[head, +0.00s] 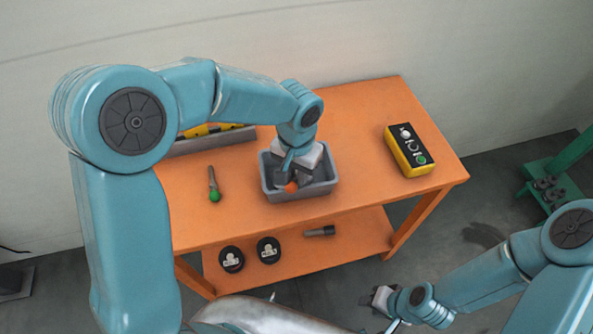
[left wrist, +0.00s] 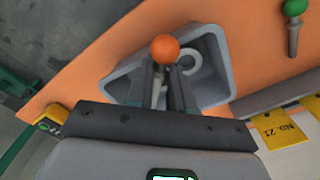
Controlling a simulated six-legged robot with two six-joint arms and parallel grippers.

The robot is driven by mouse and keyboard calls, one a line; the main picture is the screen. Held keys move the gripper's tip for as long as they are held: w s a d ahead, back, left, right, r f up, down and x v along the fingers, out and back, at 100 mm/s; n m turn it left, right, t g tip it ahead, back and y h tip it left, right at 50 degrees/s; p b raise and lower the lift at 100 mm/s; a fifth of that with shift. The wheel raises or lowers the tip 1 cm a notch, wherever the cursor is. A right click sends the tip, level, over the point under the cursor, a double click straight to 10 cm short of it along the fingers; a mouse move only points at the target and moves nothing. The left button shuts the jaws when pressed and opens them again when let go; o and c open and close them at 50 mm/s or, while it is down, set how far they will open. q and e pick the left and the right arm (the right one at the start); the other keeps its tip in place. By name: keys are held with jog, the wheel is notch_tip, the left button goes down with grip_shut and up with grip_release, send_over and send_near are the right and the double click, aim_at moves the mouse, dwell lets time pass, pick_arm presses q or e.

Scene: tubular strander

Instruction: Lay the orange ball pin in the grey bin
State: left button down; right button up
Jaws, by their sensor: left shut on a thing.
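The orange ball pin (head: 291,187) shows as an orange ball at my left gripper (head: 300,175), over the grey bin (head: 300,195). In the left wrist view the orange ball (left wrist: 165,48) sits at the fingertips of my left gripper (left wrist: 168,75), which is shut on the pin. The grey bin (left wrist: 215,65) lies around and below the fingers in that view. I cannot tell whether the pin touches the bin's floor. A pale ring (left wrist: 190,62) shows inside the bin. My right gripper (head: 382,298) is low at the right, away from the table; its jaws are too small to read.
The bin stands on an orange table (head: 360,110). A green ball pin (head: 214,194) lies left of the bin. A yellow control box (head: 408,150) stands at the right. A tray with yellow tags (head: 200,130) is behind my left arm. Black round parts (head: 268,250) lie on the lower shelf.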

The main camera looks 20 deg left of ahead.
aim_at(296, 177)
pick_arm(q)
jog(key=shift+f+b, duration=0.3)
jog(key=shift+f, duration=0.15)
jog(key=c, duration=1)
grip_release()
jog(key=shift+r, duration=0.1)
jog(key=shift+r, duration=0.15)
notch_tip(296, 177, up, 13)
jog(key=p, duration=0.1)
jog(key=shift+p, duration=0.3)
